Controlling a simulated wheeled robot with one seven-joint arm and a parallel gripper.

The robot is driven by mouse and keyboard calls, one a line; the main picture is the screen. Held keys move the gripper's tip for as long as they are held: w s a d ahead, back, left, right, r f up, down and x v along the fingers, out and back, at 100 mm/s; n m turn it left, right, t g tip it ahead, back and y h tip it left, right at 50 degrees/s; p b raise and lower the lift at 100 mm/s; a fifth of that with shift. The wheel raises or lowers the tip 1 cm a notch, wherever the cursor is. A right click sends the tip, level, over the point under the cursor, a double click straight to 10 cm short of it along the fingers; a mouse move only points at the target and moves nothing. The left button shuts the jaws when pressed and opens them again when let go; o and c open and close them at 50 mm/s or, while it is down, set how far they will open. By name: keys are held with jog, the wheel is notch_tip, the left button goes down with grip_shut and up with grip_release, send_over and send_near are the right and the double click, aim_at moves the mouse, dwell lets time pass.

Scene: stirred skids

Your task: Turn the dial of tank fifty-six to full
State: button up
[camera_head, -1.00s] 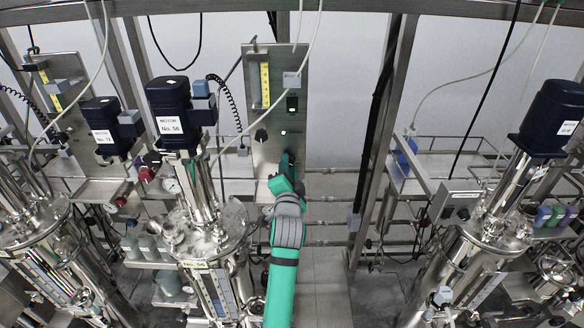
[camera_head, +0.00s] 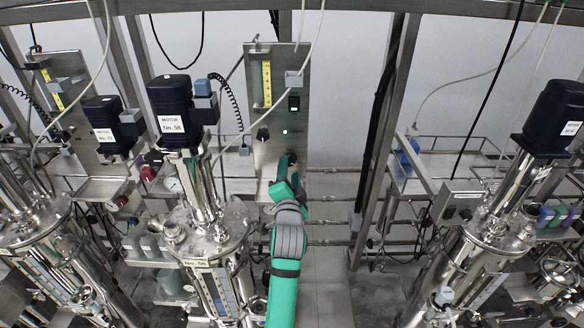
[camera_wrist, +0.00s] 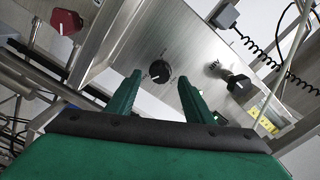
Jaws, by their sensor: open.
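Tank fifty-six (camera_head: 207,232) is the steel vessel left of centre, under a dark blue motor (camera_head: 172,122) labelled No. 56. Behind it, a steel panel (camera_head: 266,160) carries a round black dial, seen in the wrist view (camera_wrist: 160,71) with a white pointer mark and small markings around it that I cannot read. My gripper (camera_wrist: 156,84) is open and empty, its green fingers pointing at the panel. The dial appears between the fingertips, slightly beyond them; I see no contact. In the head view my gripper (camera_head: 287,168) partly hides the lower panel.
Another black knob (camera_wrist: 238,84) is on the same panel, with a yellow gauge strip (camera_head: 266,84) above. A red knob (camera_wrist: 66,21) sits at the left in the wrist view. Tank 72's motor (camera_head: 112,125) stands to the left. Another tank (camera_head: 470,252) stands right. Cables hang before the panel.

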jog(key=s, duration=0.8)
jog(key=shift+w+a, duration=0.1)
jog(key=s+d+f+n+g, duration=0.15)
jog(key=s+f+n, duration=0.25)
jog(key=s+f, duration=0.7)
jog(key=s+d+f+n, duration=0.3)
jog(key=s+f+n, duration=0.1)
jog(key=s+f, duration=0.7)
jog(key=s+a+n, duration=0.1)
jog(key=s+n, duration=0.1)
jog(key=s, duration=1.2)
jog(key=s+a+n+g, duration=0.1)
jog(key=s+a+n, duration=0.1)
jog(key=s, duration=1.2)
jog(key=shift+s+r, duration=0.15)
jog(key=shift+r, duration=0.1)
